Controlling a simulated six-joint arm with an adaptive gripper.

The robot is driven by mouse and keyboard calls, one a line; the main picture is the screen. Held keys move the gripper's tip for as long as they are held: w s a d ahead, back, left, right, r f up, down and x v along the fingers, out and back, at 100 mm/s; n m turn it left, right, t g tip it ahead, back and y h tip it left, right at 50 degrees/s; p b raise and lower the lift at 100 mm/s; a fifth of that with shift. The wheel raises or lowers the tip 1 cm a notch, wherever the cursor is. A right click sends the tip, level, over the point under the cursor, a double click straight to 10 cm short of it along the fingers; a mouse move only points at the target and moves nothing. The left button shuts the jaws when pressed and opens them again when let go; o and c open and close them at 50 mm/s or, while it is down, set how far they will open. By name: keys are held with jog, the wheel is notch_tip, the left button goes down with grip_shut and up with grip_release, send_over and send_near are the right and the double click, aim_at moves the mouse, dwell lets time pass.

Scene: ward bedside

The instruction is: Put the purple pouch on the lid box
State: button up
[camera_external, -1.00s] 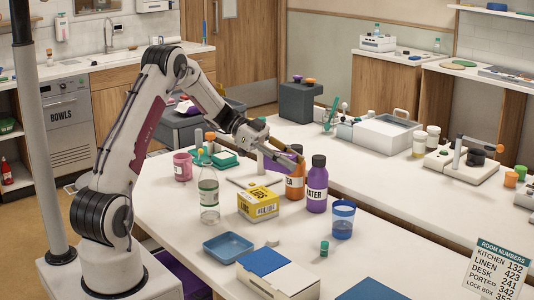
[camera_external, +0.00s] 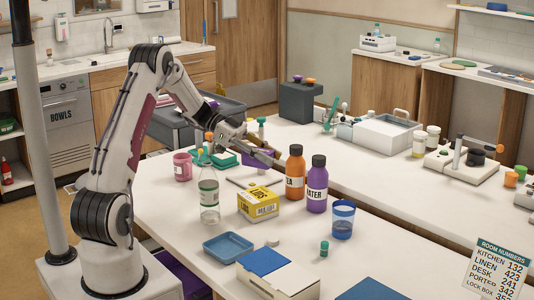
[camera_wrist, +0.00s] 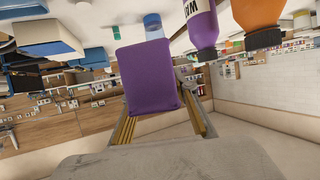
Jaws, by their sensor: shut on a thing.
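The purple pouch (camera_wrist: 147,78) fills the middle of the wrist view, a flat purple rectangle between the two fingers. My gripper (camera_wrist: 157,108) is shut on it. In the external view my gripper (camera_external: 266,155) is in the air above the table, behind the lid box and left of the orange bottle. The lid box (camera_external: 258,204), a yellow and white carton marked LIDS, stands on the table in front of and below my gripper. Its top looks clear. I do not see it in the wrist view.
An orange bottle (camera_external: 295,174) and a purple bottle (camera_external: 316,186) stand right of the lid box. A clear bottle (camera_external: 209,197) stands to its left. A blue tray (camera_external: 229,247) and a blue cup (camera_external: 343,220) are nearer the front. A pink cup (camera_external: 182,166) is behind left.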

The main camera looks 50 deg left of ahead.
jog(key=shift+f, duration=2.75)
jog(key=shift+f, duration=1.9)
jog(key=shift+f, duration=0.1)
jog(key=o, duration=1.1)
jog(key=v, duration=1.2)
